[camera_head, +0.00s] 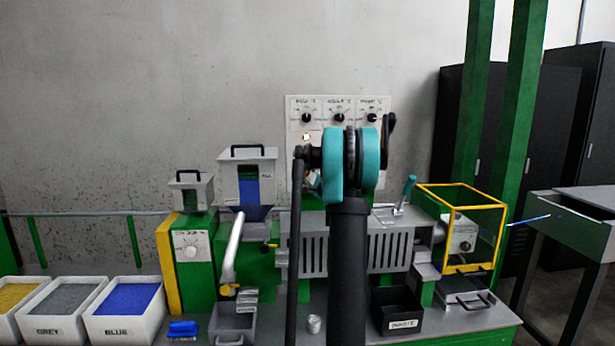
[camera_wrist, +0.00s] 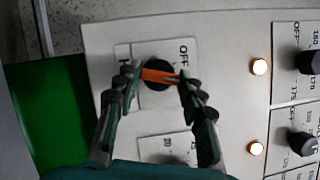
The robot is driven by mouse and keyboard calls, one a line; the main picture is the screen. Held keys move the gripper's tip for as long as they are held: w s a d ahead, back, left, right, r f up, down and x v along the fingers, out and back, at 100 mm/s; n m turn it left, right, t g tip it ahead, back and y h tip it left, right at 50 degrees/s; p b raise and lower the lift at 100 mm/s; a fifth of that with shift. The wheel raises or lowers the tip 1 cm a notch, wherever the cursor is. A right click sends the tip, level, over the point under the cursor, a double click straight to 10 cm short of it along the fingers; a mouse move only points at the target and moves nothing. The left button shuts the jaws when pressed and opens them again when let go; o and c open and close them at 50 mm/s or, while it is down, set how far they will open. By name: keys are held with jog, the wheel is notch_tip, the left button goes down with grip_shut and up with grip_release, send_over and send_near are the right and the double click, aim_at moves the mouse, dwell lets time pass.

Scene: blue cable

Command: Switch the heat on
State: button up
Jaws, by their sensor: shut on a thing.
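A black rotary switch (camera_wrist: 157,88) with an orange handle sits on a pale panel (camera_wrist: 222,110) in the wrist view. The handle lies nearly level across the picture. A label reading OFF is above right of it, and a partly hidden label is to its left. My gripper (camera_wrist: 156,76) has one finger on each side of the switch and is shut on the orange handle. In the head view, my arm covers the switch, my gripper and the lower middle of the panel (camera_head: 296,104).
Temperature dials (camera_wrist: 303,143) and two lit lamps (camera_wrist: 259,67) are on the right in the wrist view. In the head view, hoppers (camera_head: 250,178) stand left of my arm, and a yellow-framed guard (camera_head: 460,188) stands right. Bins (camera_head: 125,312) are at lower left.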

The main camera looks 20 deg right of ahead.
jog(key=shift+f+m+t, duration=0.1)
jog(key=shift+m+t, duration=0.3)
jog(key=shift+m, duration=0.9)
jog(key=shift+h, duration=0.3)
jog(key=o, duration=1.2)
jog(key=shift+c, duration=0.2)
jog(key=s+f, duration=0.2)
jog(key=s, duration=0.9)
jog(key=shift+s+d+f, duration=0.2)
jog(key=shift+s+d, duration=0.1)
jog(key=shift+s, duration=0.1)
